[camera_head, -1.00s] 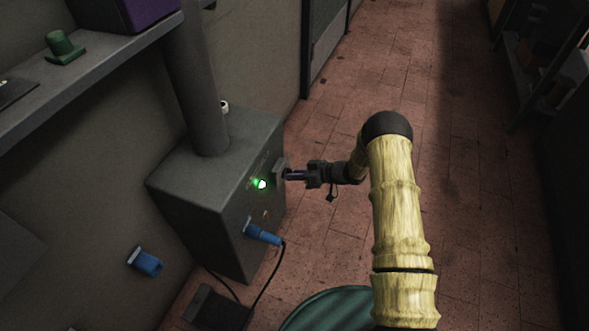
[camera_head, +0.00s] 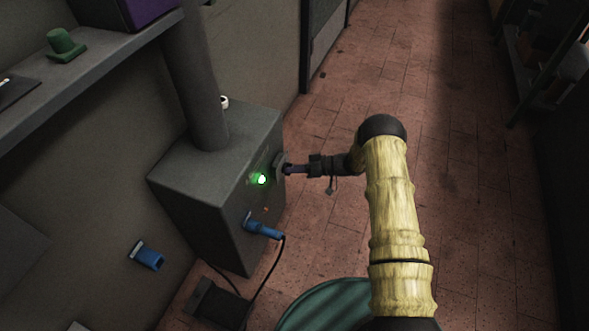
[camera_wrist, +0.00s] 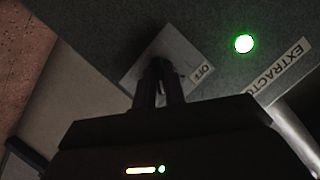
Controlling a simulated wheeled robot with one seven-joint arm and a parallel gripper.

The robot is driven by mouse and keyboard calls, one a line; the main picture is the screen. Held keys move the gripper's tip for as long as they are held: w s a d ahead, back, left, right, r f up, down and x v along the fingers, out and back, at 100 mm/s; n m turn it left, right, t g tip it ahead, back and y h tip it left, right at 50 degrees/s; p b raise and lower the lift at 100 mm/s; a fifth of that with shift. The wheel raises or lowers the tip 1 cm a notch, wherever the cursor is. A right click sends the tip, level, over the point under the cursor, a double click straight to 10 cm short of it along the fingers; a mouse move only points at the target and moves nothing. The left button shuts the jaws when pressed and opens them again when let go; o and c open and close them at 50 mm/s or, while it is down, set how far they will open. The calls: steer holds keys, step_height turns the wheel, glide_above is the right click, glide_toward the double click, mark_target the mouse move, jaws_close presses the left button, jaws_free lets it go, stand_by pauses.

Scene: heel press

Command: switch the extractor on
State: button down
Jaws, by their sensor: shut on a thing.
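The extractor (camera_head: 215,190) is a dark grey metal box with a thick pipe rising from its top, standing against the left wall. A lit green lamp (camera_head: 261,179) is on its front; the lamp also glows in the wrist view (camera_wrist: 244,43), beside a label reading "EXTRACTO", cut off. A pale switch plate (camera_head: 278,161) is right of the lamp. In the wrist view the plate (camera_wrist: 187,50) carries the word "OFF". My gripper (camera_head: 288,169) reaches it from the right. Its fingers (camera_wrist: 158,75) are shut on the switch knob at the plate; they and shadow mostly hide the knob and its angle.
A blue plug (camera_head: 262,230) with a black cable sits in the box's front below the lamp. A blue wall socket (camera_head: 147,255) is at lower left. A shelf (camera_head: 95,85) runs along the left wall. The tiled floor (camera_head: 390,70) beyond my arm is clear.

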steer(key=c, duration=1.5)
jaws_free()
steer(key=shift+o, duration=0.2)
steer(key=p+v, duration=0.4)
steer(key=v, duration=1.3)
steer(key=shift+d, duration=0.2)
steer(key=shift+r, duration=0.1)
